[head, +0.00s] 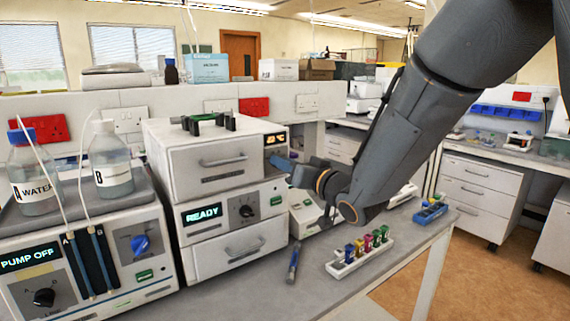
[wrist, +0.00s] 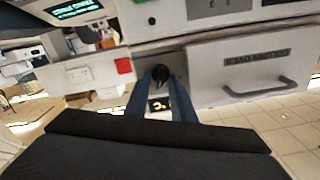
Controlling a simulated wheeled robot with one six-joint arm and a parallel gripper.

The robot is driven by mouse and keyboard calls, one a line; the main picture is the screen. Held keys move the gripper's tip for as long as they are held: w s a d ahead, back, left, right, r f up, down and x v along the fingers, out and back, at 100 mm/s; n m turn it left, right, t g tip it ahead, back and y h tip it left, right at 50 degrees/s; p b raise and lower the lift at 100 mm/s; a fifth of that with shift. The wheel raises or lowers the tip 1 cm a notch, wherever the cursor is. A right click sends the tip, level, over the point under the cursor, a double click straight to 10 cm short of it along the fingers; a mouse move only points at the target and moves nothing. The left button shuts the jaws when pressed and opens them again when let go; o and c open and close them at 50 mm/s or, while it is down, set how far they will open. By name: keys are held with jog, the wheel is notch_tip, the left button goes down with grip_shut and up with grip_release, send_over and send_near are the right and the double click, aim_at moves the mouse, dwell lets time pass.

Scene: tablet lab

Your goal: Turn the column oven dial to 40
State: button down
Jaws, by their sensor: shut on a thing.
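The column oven (head: 207,171) is the top unit of the stack in the head view, with a drawer handle and a small orange display (head: 276,139) at its right; I cannot read the number surely. My gripper (head: 282,162) reaches the oven's right front corner from the right, and its blue fingers hide the dial there. In the wrist view, the oven front (wrist: 215,85) appears upside down with its name label. The black dial (wrist: 160,73) sits between the blue fingertips of my gripper (wrist: 161,82), which is shut on it. The orange display (wrist: 158,104) shows between the fingers.
Below the oven is a unit reading READY (head: 202,214) with its own black knob (head: 246,211). A pump unit with bottles stands left. A white rack of coloured vials (head: 360,252) and a blue-grey tube (head: 294,262) lie on the bench below my arm.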

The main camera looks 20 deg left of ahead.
jog(key=shift+f, duration=0.1)
dwell(0.3)
jog(key=c, duration=1.5)
grip_release()
jog(key=shift+s, duration=0.1)
jog(key=b+v, duration=0.2)
jog(key=v, duration=0.5)
jog(key=shift+s+d, duration=0.25)
jog(key=shift+s, duration=0.05)
